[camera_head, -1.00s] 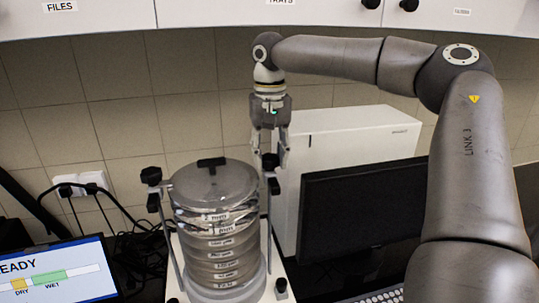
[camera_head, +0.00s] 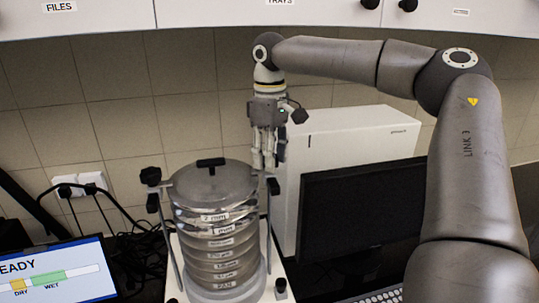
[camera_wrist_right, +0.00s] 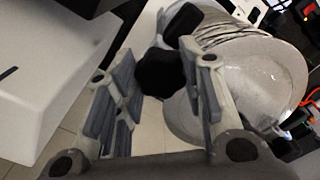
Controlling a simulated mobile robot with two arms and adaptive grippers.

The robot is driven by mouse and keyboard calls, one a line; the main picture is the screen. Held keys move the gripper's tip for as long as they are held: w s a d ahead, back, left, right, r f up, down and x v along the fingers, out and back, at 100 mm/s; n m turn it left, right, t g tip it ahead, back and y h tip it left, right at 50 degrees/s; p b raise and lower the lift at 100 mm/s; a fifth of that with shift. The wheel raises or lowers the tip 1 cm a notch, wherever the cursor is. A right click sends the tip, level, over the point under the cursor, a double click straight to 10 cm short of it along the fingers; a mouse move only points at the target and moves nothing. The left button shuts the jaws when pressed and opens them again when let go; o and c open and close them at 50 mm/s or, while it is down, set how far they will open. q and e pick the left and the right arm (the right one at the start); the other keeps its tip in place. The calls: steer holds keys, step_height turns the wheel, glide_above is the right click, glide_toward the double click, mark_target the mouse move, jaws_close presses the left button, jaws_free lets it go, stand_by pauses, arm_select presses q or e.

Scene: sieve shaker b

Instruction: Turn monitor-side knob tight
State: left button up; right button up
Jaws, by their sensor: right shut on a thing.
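My right gripper (camera_head: 264,162) points down over the top of the post on the monitor side. It is shut on the black monitor-side knob, which its fingers mostly hide in the head view. In the right wrist view the lobed black knob (camera_wrist_right: 165,72) shows between the fingers (camera_wrist_right: 163,95). A black clamp block (camera_head: 273,186) sits on the post just below. The other knob (camera_head: 151,175) tops the left post. My left gripper is not in view.
A black monitor (camera_head: 355,215) stands to the right, with a white box (camera_head: 345,145) behind it. A screen (camera_head: 60,272) is at lower left, near wall sockets (camera_head: 80,184) and cables. White cabinets (camera_head: 230,12) hang above.

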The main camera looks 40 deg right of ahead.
steer(key=shift+n, duration=0.6)
steer(key=o, duration=1)
step_height(320, 180, up, 12)
stand_by(0.7)
